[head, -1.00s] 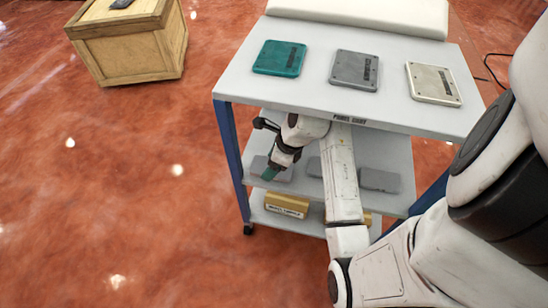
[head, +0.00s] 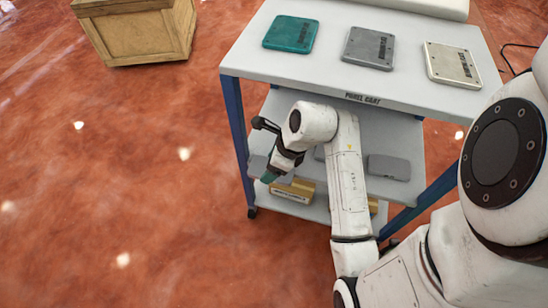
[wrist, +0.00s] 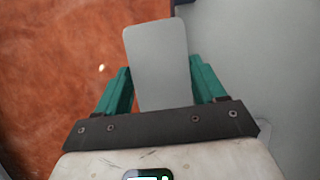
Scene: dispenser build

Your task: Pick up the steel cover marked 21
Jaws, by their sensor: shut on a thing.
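A grey steel-coloured cover (wrist: 157,60) is a flat plate with rounded corners between the two teal fingers of my gripper (wrist: 159,68) in the wrist view. My gripper is shut on it. In the head view my gripper (head: 269,176) is at the left front of the cart's middle shelf, and part of the grey plate (head: 257,166) shows beside it. No number can be read on this plate, so I cannot tell whether it is marked 21. Another grey cover (head: 389,167) lies at the right of the middle shelf. A third grey one (head: 319,153) is mostly hidden by my arm.
The cart's top shelf (head: 290,65) carries a teal cover (head: 290,34), a darker grey cover (head: 369,48) and a cream cover (head: 452,64). A labelled yellow-brown box (head: 293,191) is on the bottom shelf. A wooden crate (head: 140,35) stands at the upper left. The floor at left is clear.

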